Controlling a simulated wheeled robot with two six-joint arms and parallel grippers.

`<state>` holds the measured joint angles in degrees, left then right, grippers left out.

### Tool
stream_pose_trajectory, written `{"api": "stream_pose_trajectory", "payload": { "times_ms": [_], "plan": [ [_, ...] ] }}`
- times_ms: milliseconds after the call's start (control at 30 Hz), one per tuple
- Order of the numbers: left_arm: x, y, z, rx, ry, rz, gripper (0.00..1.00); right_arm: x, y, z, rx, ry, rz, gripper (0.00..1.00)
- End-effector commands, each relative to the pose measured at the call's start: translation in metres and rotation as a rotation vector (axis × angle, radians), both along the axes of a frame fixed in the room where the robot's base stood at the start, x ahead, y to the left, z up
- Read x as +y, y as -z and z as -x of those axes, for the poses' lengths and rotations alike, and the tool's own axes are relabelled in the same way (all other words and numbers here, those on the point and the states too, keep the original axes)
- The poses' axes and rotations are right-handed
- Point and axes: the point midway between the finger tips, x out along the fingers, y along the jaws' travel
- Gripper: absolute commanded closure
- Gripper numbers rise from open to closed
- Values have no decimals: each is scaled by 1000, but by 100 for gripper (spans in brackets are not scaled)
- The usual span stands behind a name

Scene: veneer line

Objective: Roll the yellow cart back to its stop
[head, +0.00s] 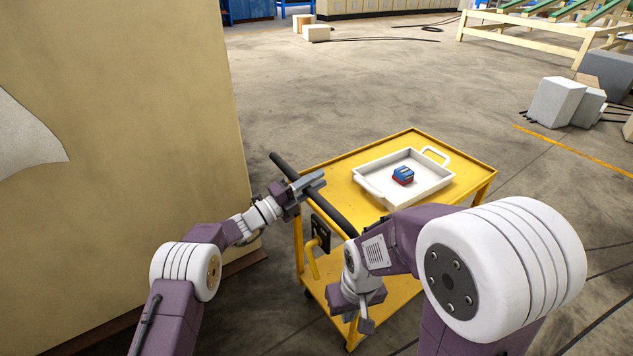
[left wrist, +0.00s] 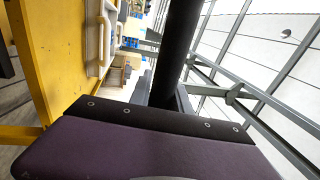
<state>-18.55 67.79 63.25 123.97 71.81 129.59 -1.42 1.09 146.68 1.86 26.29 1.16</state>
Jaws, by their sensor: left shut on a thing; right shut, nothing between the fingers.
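The yellow cart (head: 338,184) stands on the concrete floor in the middle of the head view, with a flat top, a lower shelf and a black push handle (head: 336,219) on its near left side. My left gripper (head: 308,183) is shut on the handle near its far end. In the left wrist view the black handle (left wrist: 180,45) runs up from the gripper, with the cart's yellow top (left wrist: 48,55) at left. My right gripper (head: 365,323) is shut and empty, pointing down beside the handle's near end. I cannot make out the cart's stop.
A white tray (head: 373,191) with a blue and red block (head: 403,175) sits on the cart. A large tan panel block (head: 130,150) stands close on the left. Grey boxes (head: 556,102) stand at right. The floor beyond the cart is open.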

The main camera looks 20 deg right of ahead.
Motion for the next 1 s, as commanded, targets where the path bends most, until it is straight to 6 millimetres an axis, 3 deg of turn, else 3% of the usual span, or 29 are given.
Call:
{"api": "stream_pose_trajectory", "payload": {
  "times_ms": [300, 333, 400, 767, 1000],
  "plan": [
    [0, 0, 0, 1, 0, 0, 100, 0, 0, 0, 0, 0, 0, 100],
    [0, 0, 0, 1, 0, -1, 74, 0, 0, 0, 0, 0, 0, 100],
    [0, 1, 0, 1, 0, -1, 55, 0, 0, 0, 0, 0, 0, 100],
    [5, 2, 1, 2, -2, -1, 55, 0, 0, 0, 0, 0, 0, 100],
    [53, 11, 15, 4, -4, -1, 55, 0, -1, 0, 0, 0, 0, 100]
  ]
}}
